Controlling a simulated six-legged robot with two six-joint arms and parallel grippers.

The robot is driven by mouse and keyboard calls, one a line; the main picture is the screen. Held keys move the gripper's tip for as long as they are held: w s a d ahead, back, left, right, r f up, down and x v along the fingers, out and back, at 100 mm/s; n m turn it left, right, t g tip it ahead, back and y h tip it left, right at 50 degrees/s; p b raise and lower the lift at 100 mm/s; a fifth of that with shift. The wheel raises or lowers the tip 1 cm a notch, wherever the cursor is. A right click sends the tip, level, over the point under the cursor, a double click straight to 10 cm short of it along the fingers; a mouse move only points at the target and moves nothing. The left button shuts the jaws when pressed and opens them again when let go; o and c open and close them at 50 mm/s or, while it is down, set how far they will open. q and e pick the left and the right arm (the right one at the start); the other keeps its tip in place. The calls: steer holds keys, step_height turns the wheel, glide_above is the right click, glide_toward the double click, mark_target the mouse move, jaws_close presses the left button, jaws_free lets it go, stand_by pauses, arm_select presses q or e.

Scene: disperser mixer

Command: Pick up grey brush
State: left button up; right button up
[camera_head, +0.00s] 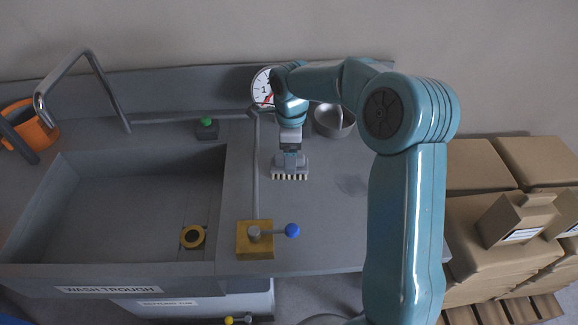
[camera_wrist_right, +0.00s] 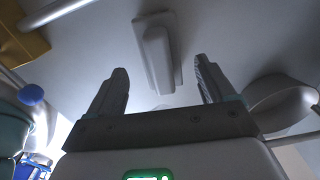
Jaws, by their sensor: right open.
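The grey brush (camera_head: 290,170) stands on the grey counter right of the wash trough in the head view, with a pale row of bristles along its lower edge. In the right wrist view the brush (camera_wrist_right: 158,58) shows as a grey block with a raised grip, lying ahead of the fingers. My right gripper (camera_wrist_right: 160,85) is open, its two fingers apart on either side of the grip's line, with nothing between the tips. In the head view my right gripper (camera_head: 291,148) is right above the brush and partly hides it. My left gripper is not in view.
The wash trough (camera_head: 60,200) lies left. A yellow block with a blue-knobbed lever (camera_head: 255,240) is at the counter's front. A metal bowl (camera_head: 334,121) and a round dial (camera_head: 263,88) stand behind the brush. Cardboard boxes (camera_head: 480,220) are stacked at right.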

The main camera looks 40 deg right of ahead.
step_height(320, 180, down, 5)
steer(key=shift+w+r, duration=0.1)
steer(key=shift+w, duration=0.05)
steer(key=shift+r, duration=0.1)
steer(key=shift+c, duration=0.7)
steer(key=c, duration=0.9)
steer(key=shift+c, duration=0.2)
steer(key=shift+r, duration=0.1)
step_height(320, 180, up, 20)
steer(key=p, duration=0.2)
